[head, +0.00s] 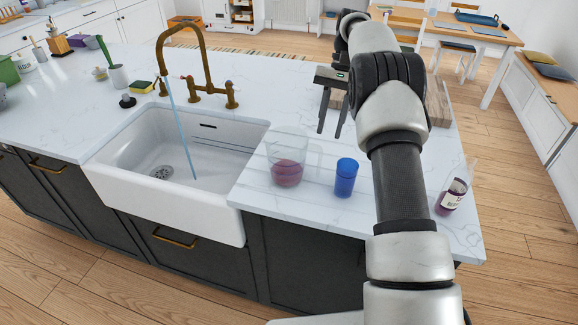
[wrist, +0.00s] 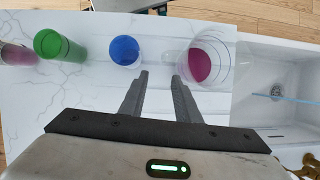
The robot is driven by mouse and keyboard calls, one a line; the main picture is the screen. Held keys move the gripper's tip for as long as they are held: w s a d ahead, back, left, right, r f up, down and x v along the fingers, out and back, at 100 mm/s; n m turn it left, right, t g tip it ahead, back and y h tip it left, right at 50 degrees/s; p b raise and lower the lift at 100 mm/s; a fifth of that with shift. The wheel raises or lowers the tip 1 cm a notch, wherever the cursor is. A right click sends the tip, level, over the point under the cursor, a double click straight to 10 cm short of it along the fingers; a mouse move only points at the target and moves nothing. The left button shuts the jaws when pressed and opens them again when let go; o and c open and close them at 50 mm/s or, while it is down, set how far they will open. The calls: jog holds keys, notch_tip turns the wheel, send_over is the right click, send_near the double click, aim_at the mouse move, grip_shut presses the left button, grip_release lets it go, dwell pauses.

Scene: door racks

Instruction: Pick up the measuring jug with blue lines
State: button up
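A clear measuring jug (head: 287,158) with purple liquid in its bottom stands upright on the white counter, just right of the sink. I cannot make out the colour of any lines on it. From above it shows in the wrist view (wrist: 203,62), at the upper right of the fingers. My gripper (head: 330,132) is open and empty, above the counter and behind the jug. In the wrist view my gripper's fingers (wrist: 161,76) are apart with bare counter between them, and they point between the jug and a blue cup.
The blue cup (head: 346,178) stands close right of the jug. A green cup (wrist: 58,46) is farther along, hidden in the head view. A labelled bottle (head: 452,195) stands near the right edge. The sink (head: 190,215) with running water lies left.

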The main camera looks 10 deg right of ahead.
send_near(318, 174)
notch_tip(318, 174, down, 2)
jog(key=shift+a+b+x, duration=0.15)
jog(key=shift+x, duration=1.3)
jog(key=shift+a+b+x, duration=0.1)
jog(key=shift+b+x, duration=0.05)
jog(key=shift+x, duration=1.3)
jog(key=shift+s+r, duration=0.15)
jog(key=shift+s, duration=0.05)
grip_shut()
